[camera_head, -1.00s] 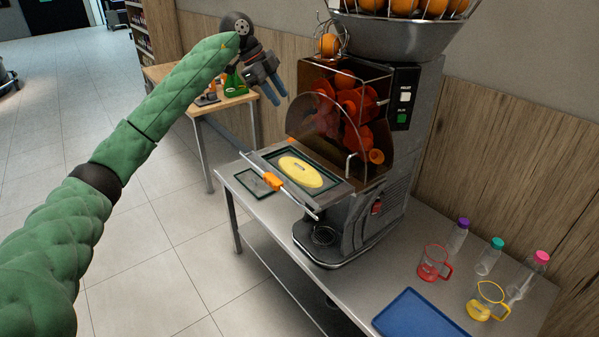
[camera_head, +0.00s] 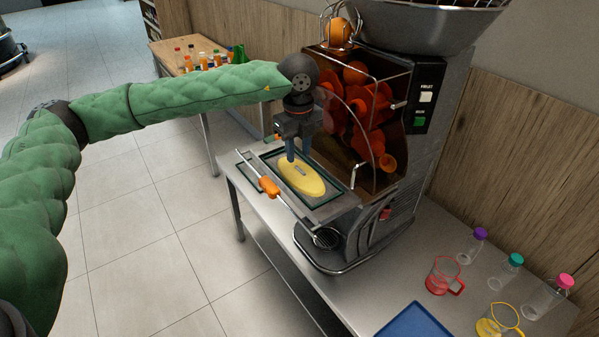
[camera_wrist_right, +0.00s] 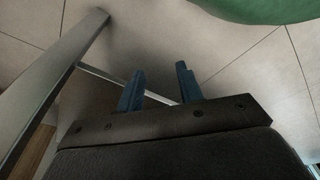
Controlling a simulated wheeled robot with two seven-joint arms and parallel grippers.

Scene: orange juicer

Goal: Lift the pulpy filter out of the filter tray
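The pulpy filter (camera_head: 302,178), a yellow pulp-covered oval, lies in the dark-rimmed filter tray (camera_head: 329,203) at the front of the juicer. My left gripper (camera_head: 298,157) points down over the far end of the pulp. Its two blue fingers are apart, with a gap between them. I cannot tell whether the tips touch the filter. No grip on it is visible. My right gripper (camera_wrist_right: 160,83) shows in the right wrist view with its fingers apart and nothing between them, above the floor.
The juicer (camera_head: 418,60) stands close to the right of my left gripper, with its clear cover. A bar with an orange handle (camera_head: 269,187) crosses in front of the tray. A red jug (camera_head: 443,276), bottles and a blue tray (camera_head: 414,322) are at the right.

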